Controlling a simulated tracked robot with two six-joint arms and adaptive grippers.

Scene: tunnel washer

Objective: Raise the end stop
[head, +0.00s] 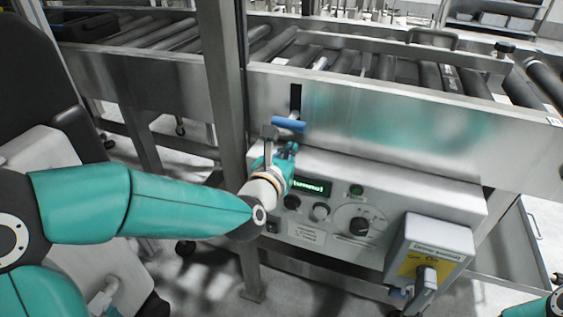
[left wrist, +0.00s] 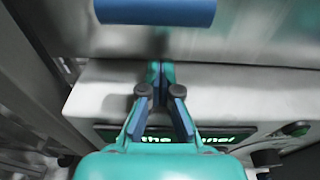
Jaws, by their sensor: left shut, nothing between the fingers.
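A lever with a blue grip (head: 288,124) sticks out of a dark vertical slot (head: 296,98) in the steel side of the roller conveyor. The grip also shows as a blue bar (left wrist: 155,12) at the top of the left wrist view. It sits below the top of the slot, at about its lower end. My left gripper (head: 290,150) is just below the grip, in front of the control box's top edge. In the left wrist view its fingers (left wrist: 160,78) are shut and empty, apart from the bar.
The grey control box (head: 400,190) with a green display, knobs and a switch box (head: 430,250) is under the conveyor. A steel post (head: 222,80) stands left of the slot. A bar with a handle (head: 432,38) lies along the rollers' far side.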

